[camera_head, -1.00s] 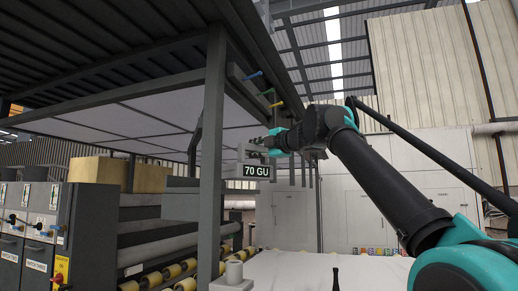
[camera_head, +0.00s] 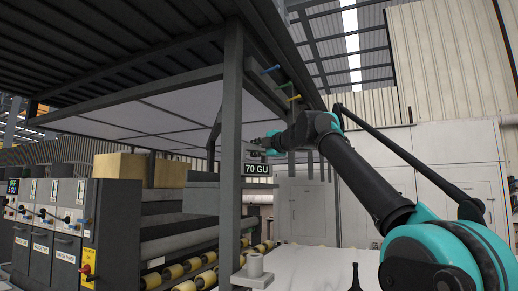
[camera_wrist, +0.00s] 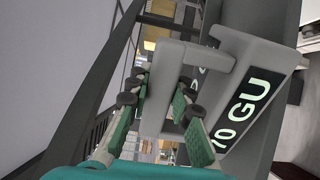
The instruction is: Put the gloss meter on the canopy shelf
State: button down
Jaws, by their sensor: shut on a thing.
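The gloss meter (camera_head: 258,170) is a grey device with a dark "70 GU" display. My gripper (camera_head: 272,143) is shut on it and holds it in the air, just right of the canopy's grey post. In the wrist view, the green-padded fingers of my gripper (camera_wrist: 162,105) are on either side of the light grey handle of the gloss meter (camera_wrist: 240,105). A grey shelf-like box (camera_head: 203,197) under the canopy, left of the post, may be the canopy shelf; I cannot tell for sure. Its top is seen nearly edge-on.
The upright post (camera_head: 231,140) stands close left of the gloss meter. The dark canopy roof (camera_head: 120,50) is overhead, with coloured hooks on its edge beam.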

jog(key=x, duration=0.4)
jog(key=shift+w+a+f, duration=0.1)
jog(key=shift+w+f, duration=0.05)
jog(key=shift+f, duration=0.8)
jog(key=c, duration=1.3)
grip_release()
